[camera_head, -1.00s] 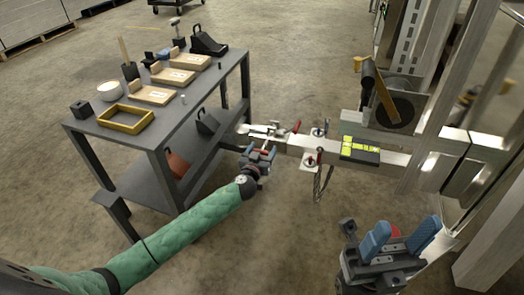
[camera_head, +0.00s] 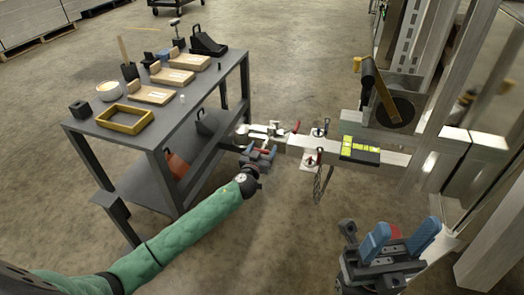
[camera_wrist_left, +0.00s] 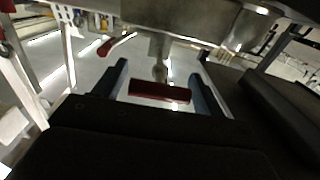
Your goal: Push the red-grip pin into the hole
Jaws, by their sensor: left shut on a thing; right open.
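The red-grip pin shows in the left wrist view as a dark red bar (camera_wrist_left: 160,91) lying across between my two blue fingertips, with a metal shank above it reaching to the metal coupler. My left gripper (camera_head: 258,157) is shut on this grip, just in front of the coupler (camera_head: 264,133) at the end of the aluminium drawbar (camera_head: 398,158). The hole is hidden, and I cannot tell how deep the shank sits. My right gripper (camera_head: 404,232) is open and empty at the lower right, apart from the drawbar.
A red lever (camera_head: 296,126) and hanging chains (camera_head: 319,185) are close by. A yellow-marked level (camera_head: 360,150) lies on the drawbar.

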